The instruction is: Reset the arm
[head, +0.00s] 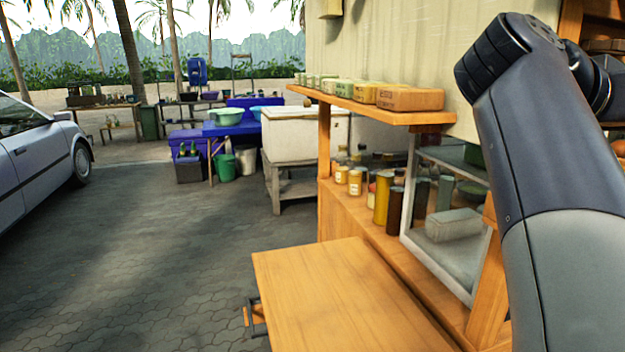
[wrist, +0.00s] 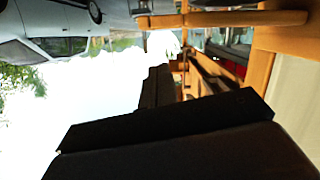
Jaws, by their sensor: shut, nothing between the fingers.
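My arm rises along the right side of the head view and bends at a dark joint near the top. Its end runs off or behind the arm there, so the fingers do not show in that view. In the wrist view, my gripper (wrist: 158,88) is a dark shape at the bottom and middle. It is shut and holds nothing. It appears against bright sky, with the scene turned over. No clay mortar can be made out.
A wooden stall counter (head: 335,300) lies below and left of my arm. A shelf (head: 345,112) bears several boxes, and a glass case (head: 445,265) stands close to my arm. A car (head: 35,150) is at left. The paved ground (head: 160,260) is open.

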